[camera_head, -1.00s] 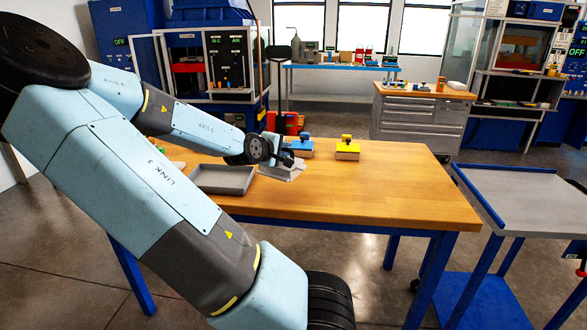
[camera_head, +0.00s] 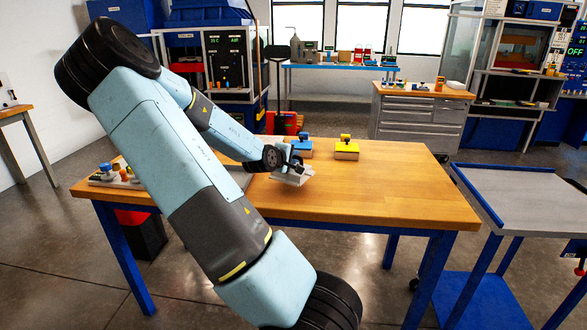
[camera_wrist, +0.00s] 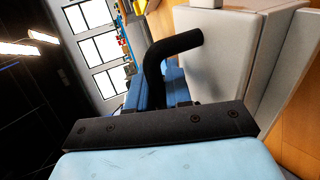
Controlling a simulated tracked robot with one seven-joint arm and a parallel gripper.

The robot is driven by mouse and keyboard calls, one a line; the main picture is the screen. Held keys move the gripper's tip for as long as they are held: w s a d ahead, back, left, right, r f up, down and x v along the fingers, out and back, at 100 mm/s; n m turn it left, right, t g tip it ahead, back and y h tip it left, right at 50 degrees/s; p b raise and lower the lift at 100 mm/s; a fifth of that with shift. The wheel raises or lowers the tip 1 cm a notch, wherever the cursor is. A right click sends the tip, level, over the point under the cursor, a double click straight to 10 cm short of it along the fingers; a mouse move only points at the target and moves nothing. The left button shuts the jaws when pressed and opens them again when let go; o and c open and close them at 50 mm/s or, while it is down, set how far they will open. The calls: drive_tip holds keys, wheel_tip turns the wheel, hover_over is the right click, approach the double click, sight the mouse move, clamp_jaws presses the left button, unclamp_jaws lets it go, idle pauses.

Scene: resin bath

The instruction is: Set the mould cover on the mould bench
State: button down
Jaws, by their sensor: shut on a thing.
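The mould cover is a pale grey block (camera_head: 292,179) with a black bent handle (camera_wrist: 170,52). My gripper (camera_head: 291,163) is shut on it by the handle; the wrist view shows the handle and the cover's grey face (camera_wrist: 215,65) close up. The exact finger contact is hidden there. The cover is low over the middle of the wooden-topped bench with blue legs (camera_head: 370,190), which looks like the mould bench. I cannot tell whether it touches the top.
Behind the cover stand a block with a blue knob (camera_head: 302,148) and one with a yellow knob (camera_head: 346,150). A grey tray (camera_head: 240,178) is mostly hidden by my arm. Small parts (camera_head: 118,174) lie at the left end. The bench's right side is clear; a grey-topped cart (camera_head: 520,195) stands beyond.

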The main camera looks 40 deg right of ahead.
drive_tip(key=shift+w+d+f, duration=0.25)
drive_tip(key=shift+d+f, duration=0.4)
drive_tip(key=shift+f, duration=1.65)
drive_tip(key=c, duration=1)
unclamp_jaws()
drive_tip(key=shift+c, duration=0.2)
